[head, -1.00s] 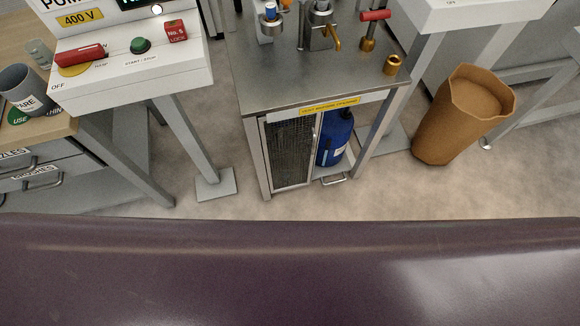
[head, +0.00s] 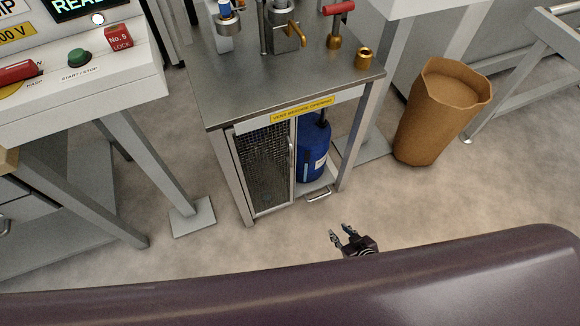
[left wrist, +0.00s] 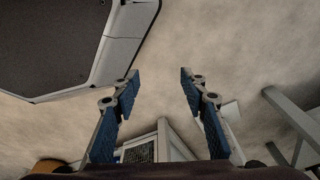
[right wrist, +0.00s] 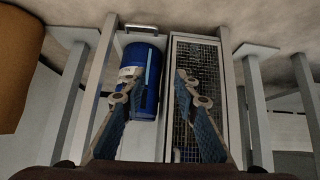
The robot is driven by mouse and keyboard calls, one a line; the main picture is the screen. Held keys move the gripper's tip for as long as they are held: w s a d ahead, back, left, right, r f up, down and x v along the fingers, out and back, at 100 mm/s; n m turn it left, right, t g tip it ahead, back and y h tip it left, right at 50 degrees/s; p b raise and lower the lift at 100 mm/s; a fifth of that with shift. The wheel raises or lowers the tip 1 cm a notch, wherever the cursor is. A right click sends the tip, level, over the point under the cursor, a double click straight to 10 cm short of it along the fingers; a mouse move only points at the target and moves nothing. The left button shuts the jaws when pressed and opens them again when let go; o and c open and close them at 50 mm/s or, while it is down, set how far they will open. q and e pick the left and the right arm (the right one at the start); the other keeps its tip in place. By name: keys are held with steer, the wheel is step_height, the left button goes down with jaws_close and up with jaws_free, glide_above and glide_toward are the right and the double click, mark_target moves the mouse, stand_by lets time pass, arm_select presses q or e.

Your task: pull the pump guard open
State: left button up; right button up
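The pump guard (head: 264,170) is a metal-framed mesh panel on the left half of the front of a steel stand. A slim upright bar (head: 291,160) runs along its right edge. A blue tank (head: 313,152) shows to the right of the mesh. My right gripper (head: 343,234) is open and empty, low in front of the stand and apart from it. In the right wrist view the mesh guard (right wrist: 196,95) lies beyond one finger and the tank (right wrist: 140,75) beyond the other. My left gripper (left wrist: 159,74) is open and empty; the head view does not show it.
The stand's steel top (head: 240,90) overhangs the guard and carries fittings. A small handle (head: 318,195) sticks out low below the tank. A control box (head: 110,90) on legs stands left and a brown bin (head: 440,110) right. Floor in front is clear.

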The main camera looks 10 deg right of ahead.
arm_select(q)
steer(key=w+f+b, duration=0.4)
steer(key=w+b, duration=0.1)
steer(key=b, duration=0.2)
arm_select(e)
steer(key=w+a+r+n+t+y, duration=0.1)
steer(key=w+a+r+t+y, duration=0.35)
steer(key=w, duration=0.75)
step_height(320, 180, up, 13)
steer(key=t+y+b, duration=0.1)
steer(key=t+b, duration=0.2)
steer(key=b, duration=0.4)
glide_above(291, 166)
steer(key=shift+w+d+f+n, duration=0.1)
steer(key=shift+w+n, duration=0.3)
arm_select(q)
steer(key=w+d+r+t, duration=0.1)
steer(key=w+r, duration=0.2)
steer(key=w, duration=0.2)
steer(key=shift+w+d+r, duration=0.2)
steer(key=shift+w+d, duration=0.05)
steer(key=shift+d, duration=0.05)
arm_select(e)
jaws_close()
